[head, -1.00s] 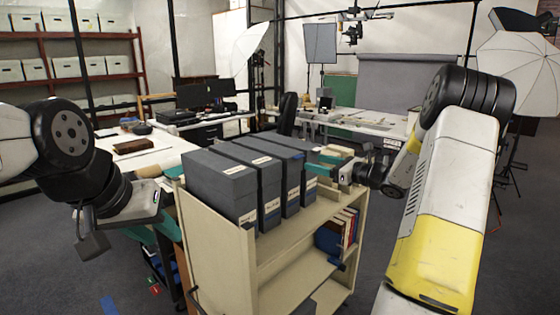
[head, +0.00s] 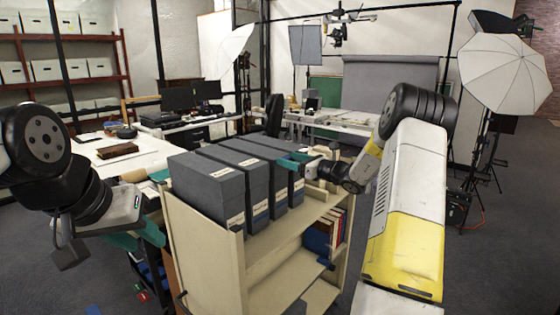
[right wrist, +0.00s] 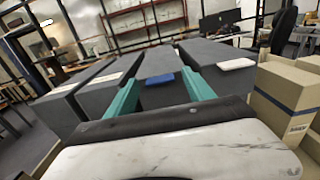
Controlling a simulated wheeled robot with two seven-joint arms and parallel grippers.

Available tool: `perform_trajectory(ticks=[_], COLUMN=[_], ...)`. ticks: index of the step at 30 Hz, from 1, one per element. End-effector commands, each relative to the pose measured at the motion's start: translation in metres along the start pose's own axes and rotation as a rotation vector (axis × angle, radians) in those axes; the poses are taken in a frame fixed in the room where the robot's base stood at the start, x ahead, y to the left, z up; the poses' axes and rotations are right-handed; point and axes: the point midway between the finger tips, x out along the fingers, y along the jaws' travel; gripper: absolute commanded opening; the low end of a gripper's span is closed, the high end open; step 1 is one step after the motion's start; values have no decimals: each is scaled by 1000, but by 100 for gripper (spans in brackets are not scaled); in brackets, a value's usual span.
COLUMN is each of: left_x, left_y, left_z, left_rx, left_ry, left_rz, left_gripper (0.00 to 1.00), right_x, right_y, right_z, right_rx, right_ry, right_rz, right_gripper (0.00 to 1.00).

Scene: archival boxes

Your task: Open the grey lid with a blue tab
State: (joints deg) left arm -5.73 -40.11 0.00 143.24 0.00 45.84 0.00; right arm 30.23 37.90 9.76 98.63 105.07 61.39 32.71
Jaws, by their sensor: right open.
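Several dark grey boxes (head: 208,188) stand side by side on the top shelf of a beige cart (head: 205,235). In the right wrist view, a grey lid (right wrist: 150,62) bears a blue tab (right wrist: 160,80) at its near edge. My right gripper (right wrist: 160,76) is open, its teal fingers to either side of the blue tab; contact cannot be told. In the head view the right gripper (head: 292,160) is at the boxes' far right, and the blue tab cannot be made out. My left gripper (head: 122,240) is low, left of the cart; its jaws are unclear.
Neighbouring grey boxes flank the blue-tab one; the right one has a white tab (right wrist: 237,64). Tan boxes (right wrist: 288,100) stand farther right in the wrist view. Books (head: 335,230) sit on the cart's lower shelf. A white table (head: 135,155) stands behind, at the left.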

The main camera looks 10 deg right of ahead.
Motion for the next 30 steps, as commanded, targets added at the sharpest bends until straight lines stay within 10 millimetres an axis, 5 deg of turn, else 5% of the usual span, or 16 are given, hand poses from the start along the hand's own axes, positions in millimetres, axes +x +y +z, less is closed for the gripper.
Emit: perform_trajectory(ticks=[2, 10, 22, 30], left_x=[0, 0, 0, 0], left_y=[0, 0, 0, 0], left_z=[0, 0, 0, 0], left_rx=[0, 0, 0, 0], left_ry=[0, 0, 0, 0], left_rz=[0, 0, 0, 0], left_gripper=[36, 36, 36, 36], right_x=[0, 0, 0, 4], right_y=[0, 0, 0, 0], right_z=[0, 0, 8, 56], right_rx=[0, -1, -5, -15], right_ry=[0, 0, 17, 137], right_rz=[0, 0, 0, -2], right_gripper=[54, 1, 0, 0])
